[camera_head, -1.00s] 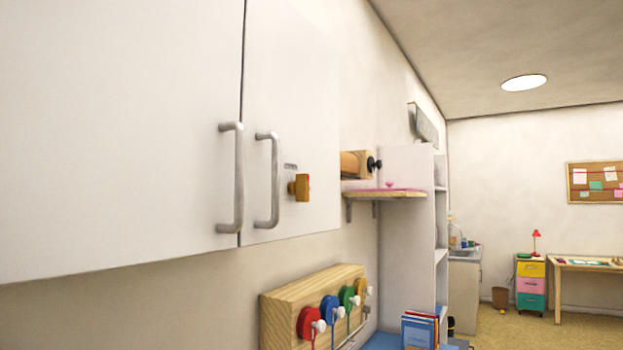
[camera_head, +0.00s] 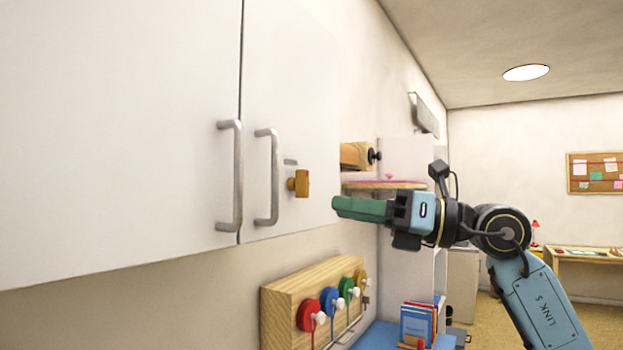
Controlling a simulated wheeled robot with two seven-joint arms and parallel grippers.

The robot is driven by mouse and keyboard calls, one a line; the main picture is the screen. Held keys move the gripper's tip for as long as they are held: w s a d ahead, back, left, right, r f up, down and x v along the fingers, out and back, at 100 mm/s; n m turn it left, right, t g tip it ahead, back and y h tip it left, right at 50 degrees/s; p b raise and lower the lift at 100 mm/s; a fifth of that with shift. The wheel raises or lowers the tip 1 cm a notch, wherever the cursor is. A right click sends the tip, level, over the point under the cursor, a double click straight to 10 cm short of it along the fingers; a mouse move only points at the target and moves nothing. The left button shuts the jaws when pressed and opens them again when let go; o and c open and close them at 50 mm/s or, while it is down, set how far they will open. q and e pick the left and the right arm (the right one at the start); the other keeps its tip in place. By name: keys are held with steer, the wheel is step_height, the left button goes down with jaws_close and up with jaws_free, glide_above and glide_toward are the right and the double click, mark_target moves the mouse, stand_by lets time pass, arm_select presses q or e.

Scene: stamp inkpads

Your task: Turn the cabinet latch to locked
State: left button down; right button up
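The cabinet latch (camera_head: 301,183) is a small orange-brown knob on the right white cabinet door (camera_head: 300,110), just right of that door's grey handle (camera_head: 268,178). A small grey label (camera_head: 290,162) sits above it. My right gripper (camera_head: 337,207) is to the right of the latch and slightly lower, with its green fingers pointing left toward the door. The fingers and latch appear apart. The fingers overlap in this side view, so their opening is hidden. My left gripper is not in view.
A wooden block with coloured reels (camera_head: 275,309) is mounted below the cabinet. A small shelf (camera_head: 385,185) with a pink item stands behind my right gripper. Books (camera_head: 417,322) stand on a blue surface lower right. The space in front of the doors is clear.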

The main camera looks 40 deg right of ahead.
mark_target(307, 181)
steer(key=s+d+r+t+h, duration=0.1)
steer(key=s+d+r+h, duration=0.25)
steer(key=h, duration=0.25)
steer(key=p+x, duration=0.2)
steer(key=x, duration=0.1)
steer(key=p+x, duration=0.2)
steer(key=x, duration=0.2)
steer(key=a+r+p+x, duration=0.1)
steer(key=p+x, duration=0.1)
steer(key=x, duration=0.2)
steer(key=shift+w+a+f+p, duration=0.1)
steer(key=shift+w+p, duration=0.15)
steer(key=shift+w, duration=0.05)
steer(key=shift+w+a+f+p, duration=0.1)
steer(key=shift+w+a+p, duration=0.05)
steer(key=shift+w+p, duration=0.15)
jaws_close()
